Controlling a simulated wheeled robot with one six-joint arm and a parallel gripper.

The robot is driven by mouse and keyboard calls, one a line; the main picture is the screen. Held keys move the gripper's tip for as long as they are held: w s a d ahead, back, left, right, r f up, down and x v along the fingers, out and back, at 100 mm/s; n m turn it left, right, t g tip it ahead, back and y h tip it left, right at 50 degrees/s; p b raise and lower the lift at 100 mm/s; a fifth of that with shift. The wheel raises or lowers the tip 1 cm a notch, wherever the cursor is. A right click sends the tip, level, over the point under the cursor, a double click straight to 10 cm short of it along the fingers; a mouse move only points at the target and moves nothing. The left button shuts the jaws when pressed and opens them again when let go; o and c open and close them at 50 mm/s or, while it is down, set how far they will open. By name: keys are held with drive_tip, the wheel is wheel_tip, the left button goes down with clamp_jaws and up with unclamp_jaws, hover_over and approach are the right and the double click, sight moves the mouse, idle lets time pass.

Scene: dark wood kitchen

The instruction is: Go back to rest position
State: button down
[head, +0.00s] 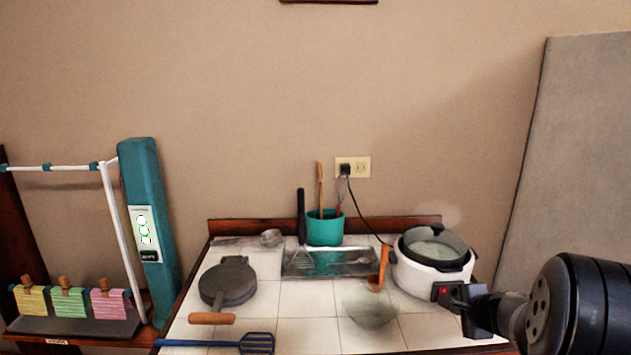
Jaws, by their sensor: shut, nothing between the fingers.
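My gripper (460,299) is at the lower right, at the end of my black arm. It is shut with nothing held. Its tips are beside the front right of a white rice cooker (416,278) with a black rim, close to a red switch (440,292) on its front. I cannot tell whether they touch it. Faint steam shows above the cooker. My gripper covers part of the cooker's lower right side.
A cord runs to the wall outlet (360,167). A grey panel (575,150) stands right.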

drive_tip(key=shift+s+r, duration=0.25)
drive_tip(key=shift+s, duration=0.15)
drive_tip(key=shift+s+r, duration=0.25)
drive_tip(key=shift+s, duration=0.15)
